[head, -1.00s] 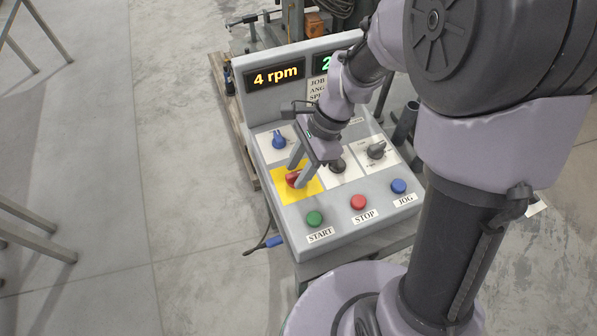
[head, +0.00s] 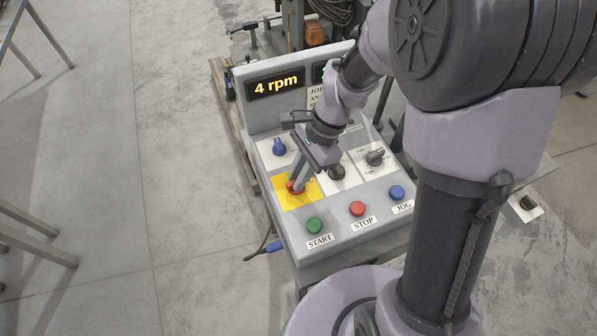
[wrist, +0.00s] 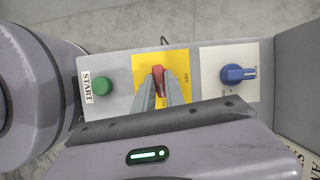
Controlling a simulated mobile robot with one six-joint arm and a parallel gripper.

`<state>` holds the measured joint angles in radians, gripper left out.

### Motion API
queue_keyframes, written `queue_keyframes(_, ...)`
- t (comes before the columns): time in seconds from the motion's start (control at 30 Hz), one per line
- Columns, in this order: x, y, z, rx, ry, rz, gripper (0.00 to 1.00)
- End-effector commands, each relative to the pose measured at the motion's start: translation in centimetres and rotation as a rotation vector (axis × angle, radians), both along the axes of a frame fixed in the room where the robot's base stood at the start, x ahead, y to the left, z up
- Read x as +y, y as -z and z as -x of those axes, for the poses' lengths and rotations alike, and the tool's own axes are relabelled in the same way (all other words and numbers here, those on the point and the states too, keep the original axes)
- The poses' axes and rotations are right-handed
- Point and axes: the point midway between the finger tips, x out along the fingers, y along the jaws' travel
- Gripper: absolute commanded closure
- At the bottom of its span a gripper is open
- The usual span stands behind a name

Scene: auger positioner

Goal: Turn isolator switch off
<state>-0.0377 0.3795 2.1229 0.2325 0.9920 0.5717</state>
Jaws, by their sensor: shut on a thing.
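The isolator switch is a red rotary knob on a yellow plate (head: 281,195) on the sloped grey control panel. In the wrist view the red knob (wrist: 159,77) shows between the fingertips of my gripper (wrist: 158,88), and an OFF label is on the right part of the plate. My gripper (head: 297,186) is shut on the red knob, reaching down from the upper right. Most of the knob is hidden by the fingers in the head view.
Green START (head: 314,225), red STOP (head: 357,209) and blue JOG (head: 396,192) buttons line the front. The display (head: 275,86) reads 4 rpm.

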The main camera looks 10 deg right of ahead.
Motion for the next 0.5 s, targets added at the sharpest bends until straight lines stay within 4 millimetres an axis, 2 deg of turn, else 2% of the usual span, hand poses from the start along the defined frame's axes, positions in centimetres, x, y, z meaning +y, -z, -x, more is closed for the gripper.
queue_keyframes(0.5, 0.20, -0.44, -0.18, 0.003, -0.470, 0.001, 1.00)
